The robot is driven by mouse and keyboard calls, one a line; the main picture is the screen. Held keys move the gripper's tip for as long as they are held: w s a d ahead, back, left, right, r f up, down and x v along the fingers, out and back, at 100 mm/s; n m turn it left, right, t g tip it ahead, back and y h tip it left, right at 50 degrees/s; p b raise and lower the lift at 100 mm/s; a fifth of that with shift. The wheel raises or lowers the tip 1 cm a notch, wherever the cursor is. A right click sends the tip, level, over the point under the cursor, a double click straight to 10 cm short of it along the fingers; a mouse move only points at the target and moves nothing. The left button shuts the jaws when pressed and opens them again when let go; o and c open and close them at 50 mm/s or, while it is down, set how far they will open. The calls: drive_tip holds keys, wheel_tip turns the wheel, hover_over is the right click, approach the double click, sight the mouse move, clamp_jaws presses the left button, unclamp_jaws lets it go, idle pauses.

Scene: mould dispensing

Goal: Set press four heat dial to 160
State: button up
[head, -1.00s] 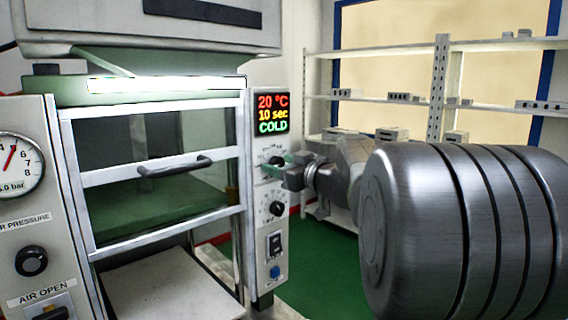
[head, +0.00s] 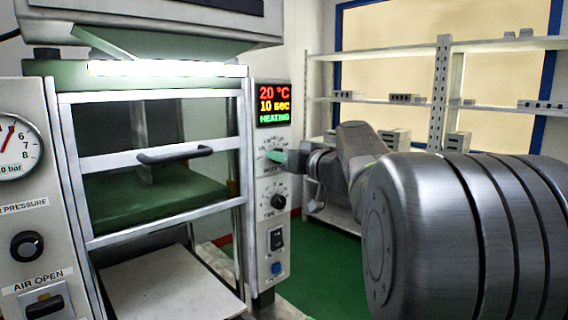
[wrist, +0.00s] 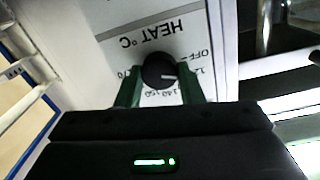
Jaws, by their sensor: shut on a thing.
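The heat dial (wrist: 158,68) is a round black knob with a white mark, on a pale panel marked HEAT °C, upside down in the wrist view. The white mark points right in that view, toward the partly hidden label starting with 12, just past OFF. My gripper (wrist: 160,88) has its green fingers on either side of the knob, shut on it. In the head view, my gripper (head: 280,156) covers the dial at the press's right panel. The display (head: 273,104) reads 20 °C, 10 sec and HEATING. No press number is readable.
Below the heat dial are a time dial (head: 278,202), a black switch (head: 276,239) and a blue button (head: 276,268). Shelves (head: 390,98) stand behind my arm; green floor lies below.

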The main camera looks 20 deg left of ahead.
drive_tip(key=m+p, duration=0.2)
drive_tip(key=m, duration=0.6)
drive_tip(key=m+p, duration=0.1)
drive_tip(key=m, duration=0.7)
drive_tip(key=m+p, duration=0.2)
drive_tip(key=m, duration=0.6)
drive_tip(key=shift+w+r+m+g+y+p, duration=0.1)
drive_tip(key=shift+r+m+g+y+p, duration=0.2)
drive_tip(key=shift+m+g, duration=0.1)
drive_tip(key=o, duration=1)
drive_tip(key=shift+f, duration=0.2)
drive_tip(key=shift+d+f, duration=0.1)
